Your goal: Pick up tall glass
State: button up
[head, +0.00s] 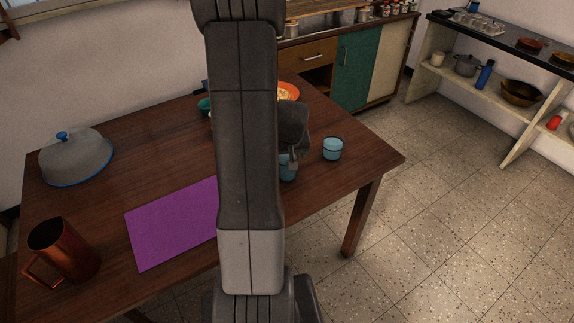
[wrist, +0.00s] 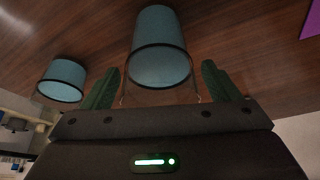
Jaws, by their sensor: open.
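A tall blue glass (wrist: 160,38) with a dark rim stands on the wooden table in the wrist view. It lies ahead of my gripper (wrist: 160,84), lined up between two dark green fingers that are spread apart. I cannot tell how far the fingers reach along its sides. In the head view the tall glass (head: 287,171) is partly hidden by my arm and gripper (head: 292,158). A shorter blue cup (head: 333,148) stands to its right; it also shows at the left in the wrist view (wrist: 62,80).
The shorter cup is close beside the tall glass. The table's right edge is near both.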

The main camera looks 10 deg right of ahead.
jog(key=shift+w+f, duration=0.15)
jog(key=shift+f, duration=0.2)
jog(key=c, duration=1.2)
jog(key=shift+c, duration=0.6)
jog(key=shift+r, duration=0.2)
